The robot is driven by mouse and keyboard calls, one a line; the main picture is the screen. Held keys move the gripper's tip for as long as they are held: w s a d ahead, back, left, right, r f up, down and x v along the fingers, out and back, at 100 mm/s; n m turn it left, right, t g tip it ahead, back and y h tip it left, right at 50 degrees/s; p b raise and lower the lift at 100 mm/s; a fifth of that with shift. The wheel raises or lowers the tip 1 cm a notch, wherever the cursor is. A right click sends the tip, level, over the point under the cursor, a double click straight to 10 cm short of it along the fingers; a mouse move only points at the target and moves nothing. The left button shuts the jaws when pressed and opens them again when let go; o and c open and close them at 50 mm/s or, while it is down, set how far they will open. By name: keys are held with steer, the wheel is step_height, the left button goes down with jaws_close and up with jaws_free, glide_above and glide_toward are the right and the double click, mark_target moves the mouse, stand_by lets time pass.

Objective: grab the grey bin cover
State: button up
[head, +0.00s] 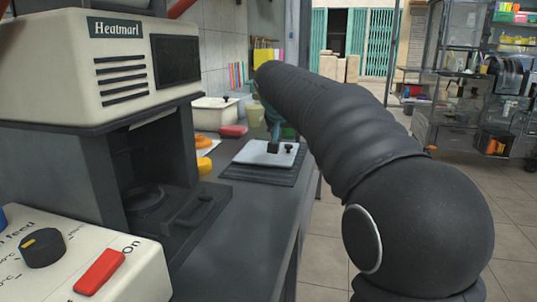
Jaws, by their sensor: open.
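A flat, pale grey cover (262,155) with dark fittings on top lies on a dark ribbed mat (238,173) on the counter, left of my arm. I take it to be the bin cover. My gripper (274,138) shows small and dark just over the cover's far middle part, below the far end of my arm. It looks open. My arm hides part of it, and I cannot tell whether its fingers touch the cover's fitting.
The dark counter (236,250) carries a cream Heatmarl machine (60,75) at the left. A pale lidded bin (208,116), a red block (233,131) and orange rings (206,141) stand beyond it.

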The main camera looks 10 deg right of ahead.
mark_target(288, 146)
steer(key=shift+s+f+x, duration=0.15)
steer(key=shift+x, duration=1.25)
steer(key=shift+s+f+x, duration=0.1)
steer(key=shift+s+x, duration=0.05)
steer(key=shift+x, duration=1.25)
jaws_close()
